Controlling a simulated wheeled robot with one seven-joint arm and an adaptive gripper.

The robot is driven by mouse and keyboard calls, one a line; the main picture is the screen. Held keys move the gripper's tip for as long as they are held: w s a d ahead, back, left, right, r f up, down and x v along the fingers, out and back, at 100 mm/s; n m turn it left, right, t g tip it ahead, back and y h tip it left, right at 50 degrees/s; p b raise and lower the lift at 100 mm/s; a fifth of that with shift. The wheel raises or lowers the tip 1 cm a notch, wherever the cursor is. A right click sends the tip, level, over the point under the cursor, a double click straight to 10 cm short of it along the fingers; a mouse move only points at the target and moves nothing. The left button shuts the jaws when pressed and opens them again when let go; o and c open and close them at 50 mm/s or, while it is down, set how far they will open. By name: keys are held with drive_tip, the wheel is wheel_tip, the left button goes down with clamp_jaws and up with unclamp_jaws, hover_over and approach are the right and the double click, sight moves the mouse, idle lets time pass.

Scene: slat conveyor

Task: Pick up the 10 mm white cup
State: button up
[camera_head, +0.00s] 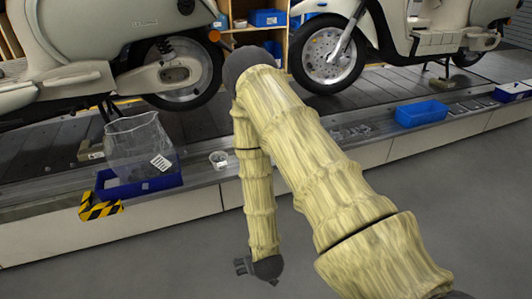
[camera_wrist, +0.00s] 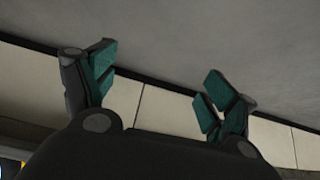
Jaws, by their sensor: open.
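A small white cup (camera_head: 218,159) stands on the metal ledge along the front of the conveyor, just left of my arm in the head view. Whether it is the 10 mm cup cannot be read. My gripper (camera_head: 243,266) hangs below the ledge, in front of the conveyor's side panels, well apart from the cup. In the wrist view my gripper (camera_wrist: 160,88) is open, with its two green-padded fingers spread and nothing between them. The cup does not show in the wrist view.
Left of the cup stands a blue bin (camera_head: 140,184) with a clear bag (camera_head: 138,142). A black-yellow striped block (camera_head: 100,207) is beside it. Another blue bin (camera_head: 421,113) lies farther right. Two scooters stand on the conveyor (camera_head: 40,150). The grey floor in front is clear.

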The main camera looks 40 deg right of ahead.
drive_tip(key=w+d+r+m+t+h+p, duration=0.1)
drive_tip(key=w+d+r+m+t+h, duration=0.25)
drive_tip(key=w+d+r, duration=0.8)
drive_tip(key=w+d+r+m+t+h, duration=0.2)
drive_tip(key=w+d+r+t+h, duration=0.45)
drive_tip(key=w+r, duration=0.7)
drive_tip(key=shift+n+g+y, duration=0.25)
drive_tip(key=shift+g+y, duration=0.45)
drive_tip(key=shift+g, duration=0.2)
drive_tip(key=f+b, duration=0.1)
drive_tip(key=f, duration=0.1)
drive_tip(key=d+f+b, duration=0.1)
drive_tip(key=f, duration=0.1)
drive_tip(key=f+b, duration=0.1)
drive_tip(key=f, duration=0.1)
drive_tip(key=shift+s+d+f, duration=0.1)
drive_tip(key=shift+s+d, duration=0.15)
drive_tip(key=shift+s, duration=0.15)
drive_tip(key=shift+b+x, duration=1.4)
drive_tip(key=shift+x, duration=1.95)
drive_tip(key=c, duration=1)
